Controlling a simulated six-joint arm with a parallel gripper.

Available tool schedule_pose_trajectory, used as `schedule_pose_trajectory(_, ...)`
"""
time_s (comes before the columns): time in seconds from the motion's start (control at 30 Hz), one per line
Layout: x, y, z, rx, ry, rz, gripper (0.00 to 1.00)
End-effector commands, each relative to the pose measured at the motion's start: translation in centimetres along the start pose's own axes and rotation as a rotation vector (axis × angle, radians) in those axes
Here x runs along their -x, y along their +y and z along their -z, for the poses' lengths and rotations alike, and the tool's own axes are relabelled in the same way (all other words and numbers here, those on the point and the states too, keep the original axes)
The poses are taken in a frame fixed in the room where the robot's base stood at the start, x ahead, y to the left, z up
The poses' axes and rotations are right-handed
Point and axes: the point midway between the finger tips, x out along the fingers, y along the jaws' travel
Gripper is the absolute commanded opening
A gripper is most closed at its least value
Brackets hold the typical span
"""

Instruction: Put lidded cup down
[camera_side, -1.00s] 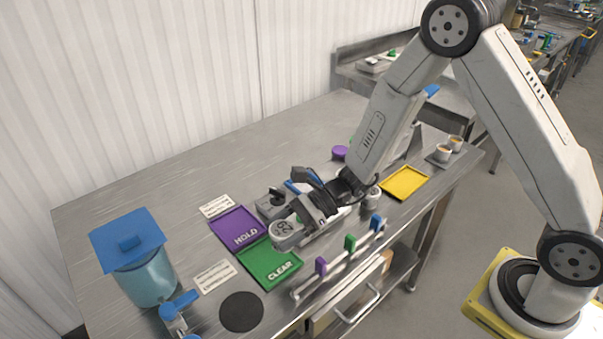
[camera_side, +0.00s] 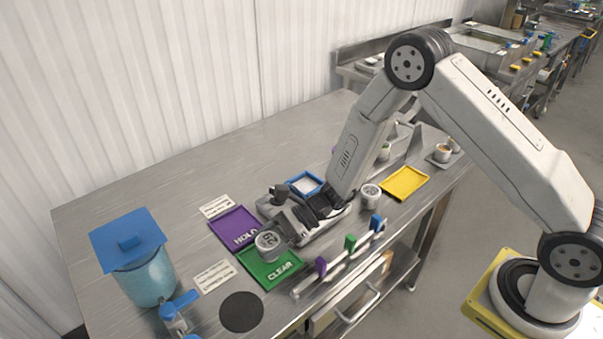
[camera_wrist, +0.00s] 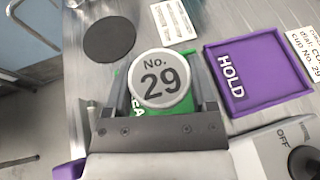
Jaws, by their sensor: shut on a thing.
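The lidded cup (camera_side: 268,243) has a pale round lid marked "No. 29", which fills the middle of the wrist view (camera_wrist: 160,78). My gripper (camera_side: 280,232) is shut on the cup, one finger on each side. In the side view the cup is over the back edge of the green CLEAR tray (camera_side: 281,274), beside the purple HOLD tray (camera_side: 222,222). In the wrist view the cup hides most of the green tray, and the HOLD tray (camera_wrist: 272,100) lies to the right. I cannot tell whether the cup touches the green tray.
A blue-lidded dispenser (camera_side: 148,280) stands at the left, near a dark round pad (camera_side: 241,312). A rail with purple, green and blue tabs (camera_side: 350,243) runs along the front edge. A yellow tray (camera_side: 404,183) and another cup (camera_side: 371,192) are at the right. The back left table is bare.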

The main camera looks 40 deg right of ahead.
Motion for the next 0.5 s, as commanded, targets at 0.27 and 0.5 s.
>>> schedule_pose_trajectory(0.27,-0.7,0.1,1.7,0.0,-0.001,0.001,0.03)
schedule_pose_trajectory(0.5,-0.7,0.1,1.7,0.001,-0.001,0.001,0.03)
